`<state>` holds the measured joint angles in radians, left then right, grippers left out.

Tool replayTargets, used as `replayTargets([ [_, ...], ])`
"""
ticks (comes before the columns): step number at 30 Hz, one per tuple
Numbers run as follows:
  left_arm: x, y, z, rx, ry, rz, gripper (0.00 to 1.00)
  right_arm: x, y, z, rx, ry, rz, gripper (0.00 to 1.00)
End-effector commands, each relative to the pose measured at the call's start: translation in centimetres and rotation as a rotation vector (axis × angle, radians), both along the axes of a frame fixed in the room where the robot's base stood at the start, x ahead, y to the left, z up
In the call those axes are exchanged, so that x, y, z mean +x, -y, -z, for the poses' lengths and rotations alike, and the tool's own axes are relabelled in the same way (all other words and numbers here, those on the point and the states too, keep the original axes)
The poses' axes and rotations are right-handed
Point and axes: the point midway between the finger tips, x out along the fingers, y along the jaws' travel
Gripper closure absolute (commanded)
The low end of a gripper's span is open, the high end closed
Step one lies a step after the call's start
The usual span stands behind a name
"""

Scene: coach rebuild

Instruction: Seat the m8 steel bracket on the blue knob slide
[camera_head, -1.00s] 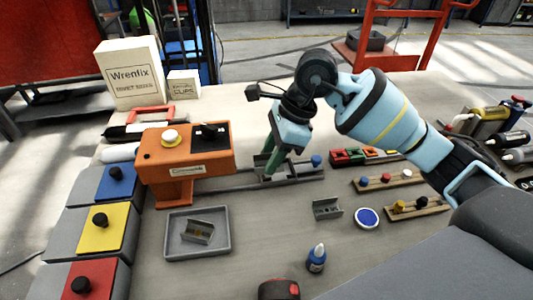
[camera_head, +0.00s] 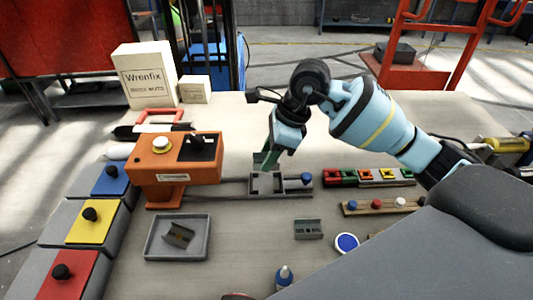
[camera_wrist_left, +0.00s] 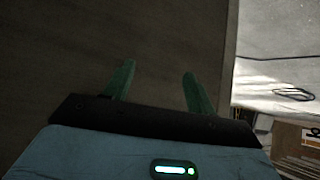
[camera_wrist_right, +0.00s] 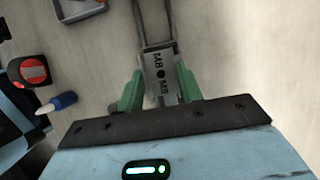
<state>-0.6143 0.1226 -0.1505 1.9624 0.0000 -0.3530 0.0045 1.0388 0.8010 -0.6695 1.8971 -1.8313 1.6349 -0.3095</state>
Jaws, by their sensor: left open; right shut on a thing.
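The blue knob slide is a grey rail with a cradle (camera_head: 266,191) and a blue knob (camera_head: 306,178) at its right end. My right gripper (camera_head: 264,161) is at the cradle from behind, its green fingers pointing down. In the right wrist view, that gripper (camera_wrist_right: 159,92) is shut on the grey steel bracket (camera_wrist_right: 160,70), marked M8, with dark holes. The bracket lines up with the slide's two rails; whether it rests in the cradle I cannot tell. My left gripper (camera_wrist_left: 157,82) is open and empty, seen only in its own wrist view.
An orange press (camera_head: 172,170) stands over the slide's left end. A grey tray (camera_head: 150,240) holds another bracket (camera_head: 179,235). A further bracket (camera_head: 308,229) and a blue-white disc (camera_head: 346,243) lie in front. Knob boards and coloured blocks stand on the right.

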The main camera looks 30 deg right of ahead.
Motion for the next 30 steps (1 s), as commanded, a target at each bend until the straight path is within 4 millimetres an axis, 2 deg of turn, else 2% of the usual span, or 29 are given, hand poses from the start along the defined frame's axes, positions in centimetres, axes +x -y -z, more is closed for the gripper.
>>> replayTargets([
  [13,-0.2,0.0,0.3,-0.001,-0.006,-0.002,0.44,0.0,0.1,0.6,0.0,-0.002,0.005,0.88],
  [30,-2.1,0.3,2.6,-0.009,-0.061,-0.006,0.44,0.0,0.1,4.8,-0.001,-0.002,0.005,0.88],
])
